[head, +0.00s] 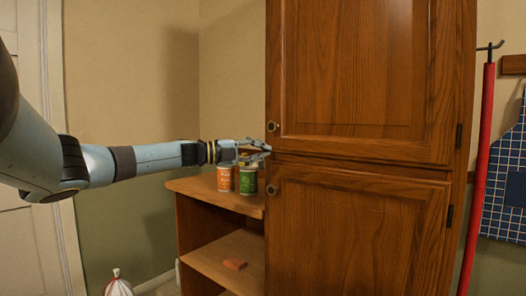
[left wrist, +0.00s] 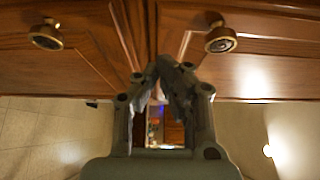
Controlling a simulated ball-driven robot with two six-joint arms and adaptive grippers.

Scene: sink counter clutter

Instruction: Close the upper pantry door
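The upper pantry door (head: 355,70) is brown panelled wood with a round knob (head: 272,127) at its lower left and hinges on the right. It looks flush with the cabinet, or nearly so; a small gap cannot be ruled out. My left gripper (head: 267,148) is at the door's lower left edge, just below the knob, touching or very close. In the left wrist view its fingertips (left wrist: 165,64) meet with nothing visible between them, near the seam between two wooden panels. Two knobs, one left (left wrist: 46,36) and one right (left wrist: 221,38), flank it there. My right gripper is out of view.
The lower pantry door (head: 355,230) looks shut below. An orange can (head: 225,179) and a green can (head: 248,181) stand on the shelf unit (head: 190,186) beside the pantry, under my gripper. A red pole (head: 479,170) and blue checked cloth (head: 508,185) hang at right.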

